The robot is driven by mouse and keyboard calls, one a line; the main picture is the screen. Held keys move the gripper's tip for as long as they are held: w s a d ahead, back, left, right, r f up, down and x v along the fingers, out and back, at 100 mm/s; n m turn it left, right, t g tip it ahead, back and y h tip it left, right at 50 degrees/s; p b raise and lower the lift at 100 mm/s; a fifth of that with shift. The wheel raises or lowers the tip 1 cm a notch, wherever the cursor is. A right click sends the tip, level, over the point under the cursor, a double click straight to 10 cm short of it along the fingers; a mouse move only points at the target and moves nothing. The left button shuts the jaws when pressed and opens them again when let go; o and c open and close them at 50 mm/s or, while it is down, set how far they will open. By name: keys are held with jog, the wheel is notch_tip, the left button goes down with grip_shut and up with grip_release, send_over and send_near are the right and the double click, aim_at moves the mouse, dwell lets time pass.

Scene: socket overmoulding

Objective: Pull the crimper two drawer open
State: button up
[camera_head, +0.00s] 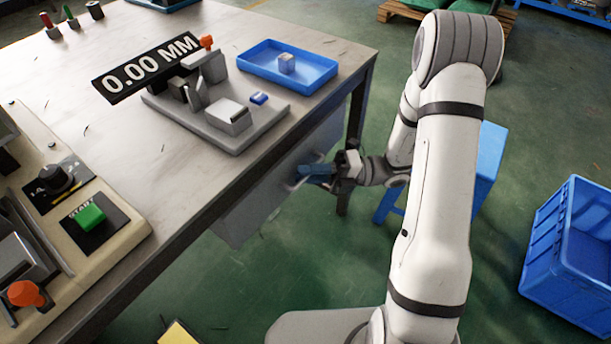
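A grey drawer front (248,212) hangs under the near side of the table, toward its right end. It appears closed, but I cannot tell exactly. A thin metal handle (293,184) shows on it. My gripper (312,173), with blue at its finger end, reaches in from the right to the handle. The fingers overlap the handle in the picture. I cannot tell whether they are shut on it or only beside it. No label is readable on the drawer.
The table (225,165) carries a grey gauge fixture (215,112) with a "0.00 MM" display (145,68), a blue tray (288,68) holding a small cube, and a control panel (75,215) at left. A blue stool (487,160) stands behind my arm; a blue crate (570,245) stands at right.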

jog(key=shift+a, duration=0.2)
jog(key=shift+c, duration=0.3)
grip_shut()
